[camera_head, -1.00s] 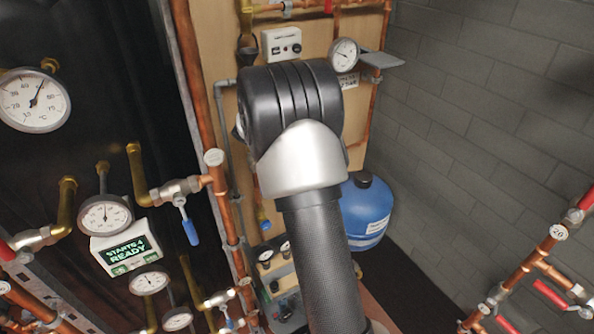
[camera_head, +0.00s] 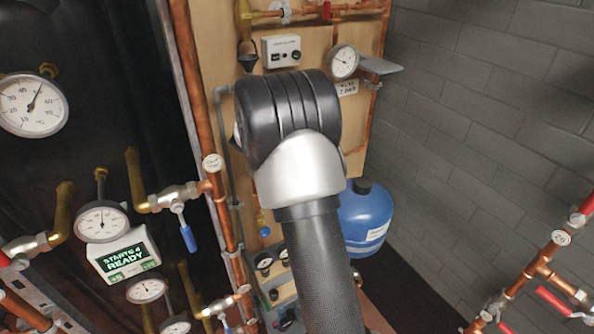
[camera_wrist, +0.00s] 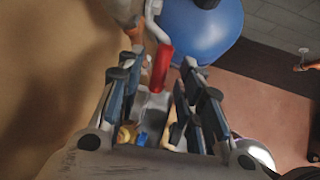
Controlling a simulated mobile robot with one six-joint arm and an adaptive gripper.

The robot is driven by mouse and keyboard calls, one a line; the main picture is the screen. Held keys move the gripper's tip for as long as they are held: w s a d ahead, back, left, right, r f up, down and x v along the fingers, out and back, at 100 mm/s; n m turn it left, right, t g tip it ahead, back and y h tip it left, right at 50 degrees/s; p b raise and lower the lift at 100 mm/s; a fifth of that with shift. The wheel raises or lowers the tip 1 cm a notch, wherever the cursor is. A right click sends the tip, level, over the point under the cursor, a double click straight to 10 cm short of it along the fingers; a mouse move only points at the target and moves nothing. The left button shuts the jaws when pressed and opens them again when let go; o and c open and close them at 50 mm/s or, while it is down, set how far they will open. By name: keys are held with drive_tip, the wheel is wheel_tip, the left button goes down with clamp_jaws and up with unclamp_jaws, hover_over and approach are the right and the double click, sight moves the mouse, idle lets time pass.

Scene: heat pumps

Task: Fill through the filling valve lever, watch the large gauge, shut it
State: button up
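A red lever (camera_wrist: 161,68) on a pale metal fitting shows in the wrist view. I take it for the filling valve lever. My gripper (camera_wrist: 158,75) is open, one finger on each side of the lever, with gaps showing; I cannot tell whether either finger touches it. In the head view my arm hides the gripper and this lever. A round white dial gauge (camera_head: 343,62) hangs on the wooden board above a small label (camera_head: 347,87); its reading is too small to tell. I cannot tell for sure that it is the large gauge.
A blue vessel (camera_head: 364,218) stands beside my arm and close beyond the fingers in the wrist view (camera_wrist: 205,25). Red-handled pipework (camera_head: 556,300) is right.

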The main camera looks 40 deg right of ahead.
drive_tip(key=v, duration=0.7)
drive_tip(key=shift+r, duration=0.2)
drive_tip(key=shift+a, duration=0.15)
idle(0.4)
